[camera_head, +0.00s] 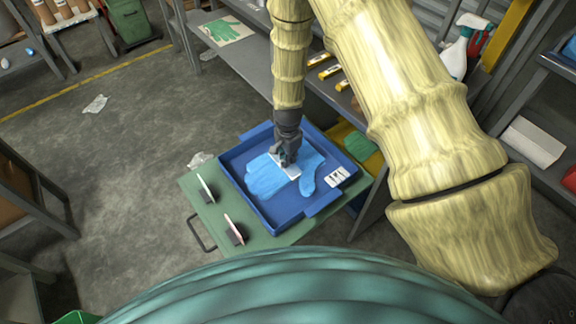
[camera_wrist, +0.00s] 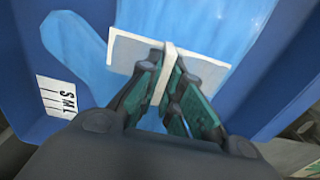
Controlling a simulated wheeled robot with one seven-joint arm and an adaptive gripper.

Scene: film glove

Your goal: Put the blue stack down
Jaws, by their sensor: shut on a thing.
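The blue stack (camera_head: 265,178) is a flat pile of film gloves with a white card on it. It lies within the outline of the blue tray (camera_head: 256,212); I cannot tell whether it touches the tray floor. My gripper (camera_head: 284,158) points down over the card and is shut on the card's upright white tab. In the wrist view my gripper (camera_wrist: 168,80) pinches this tab (camera_wrist: 167,62), with the white card (camera_wrist: 125,50) and the blue stack (camera_wrist: 75,45) below. The fingers hide part of the card.
The tray sits on a green cart top (camera_head: 200,222), which also holds two small upright cards on dark bases (camera_head: 234,236). A white size label (camera_head: 338,177) is in the tray's right side. A grey shelf (camera_head: 240,62) with a green glove sheet (camera_head: 222,30) stands behind.

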